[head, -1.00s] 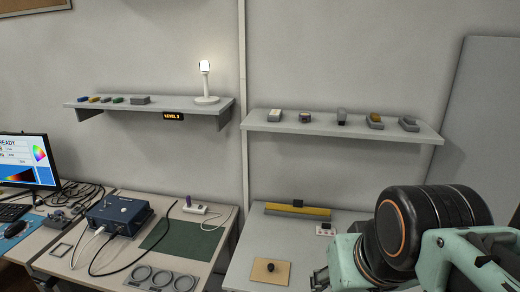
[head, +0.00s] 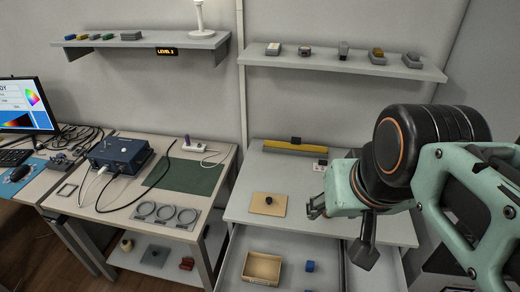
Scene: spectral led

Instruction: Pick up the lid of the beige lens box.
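A flat beige lid (head: 258,208) with a round black knob (head: 268,200) lies on the right table. An open, empty-looking beige box (head: 262,270) sits below it in what looks like a pulled-out drawer. My gripper (head: 316,207) is at the left end of my pale green and black arm, to the right of the lid and apart from it.
A blue block (head: 309,266) lies beside the beige box. A yellow bar with a black block (head: 295,147) lies at the back of the table. A shelf (head: 340,66) with several small items hangs above. A blue device (head: 121,155) stands on the left table.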

